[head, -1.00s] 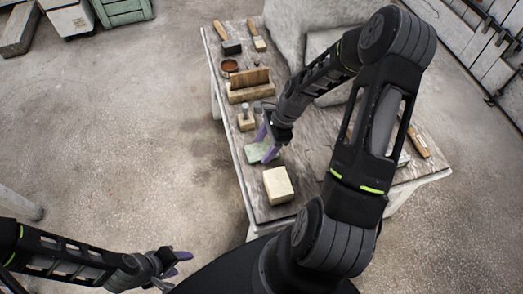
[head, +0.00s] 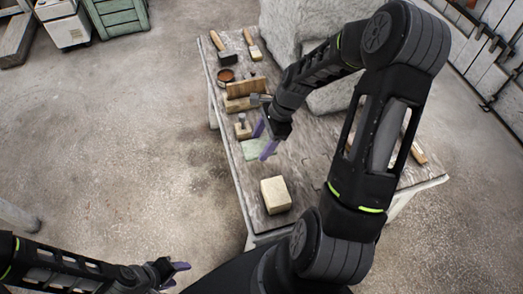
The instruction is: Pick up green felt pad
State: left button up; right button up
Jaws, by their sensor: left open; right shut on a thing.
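The green felt pad (head: 254,151) is a thin pale-green piece near the left edge of the worktable (head: 233,165). My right gripper (head: 264,140) reaches down to it, with its purple fingers shut on the pad. The pad seems to be slightly above the tabletop; the exact gap cannot be told. Part of the pad is hidden behind the fingers. My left gripper (head: 176,275) is open and empty, low in the view, away from the table.
A pale yellow block (head: 275,195) lies nearer me on the table. A small knobbed wooden block (head: 242,129) and a wooden holder (head: 243,97) stand behind the pad. A large grey stone block (head: 300,40) fills the back. Floor left of the table is clear.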

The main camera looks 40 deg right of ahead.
jog(key=shift+r, duration=1.5)
pick_arm(q)
jog(key=shift+r+p, duration=1.05)
pick_arm(e)
jog(key=w+a+f+n+g+h, duration=0.1)
jog(key=w+a+n+g+h, duration=0.1)
jog(key=a+n, duration=0.4)
jog(key=w+a+f+n+g+h, duration=0.1)
jog(key=w+a+n+g, duration=0.3)
jog(key=n, duration=1.1)
jog(key=shift+w+a+n+h, duration=0.4)
jog(key=shift+a+h, duration=0.2)
jog(key=shift+a, duration=0.75)
pick_arm(q)
jog(key=shift+c, duration=0.3)
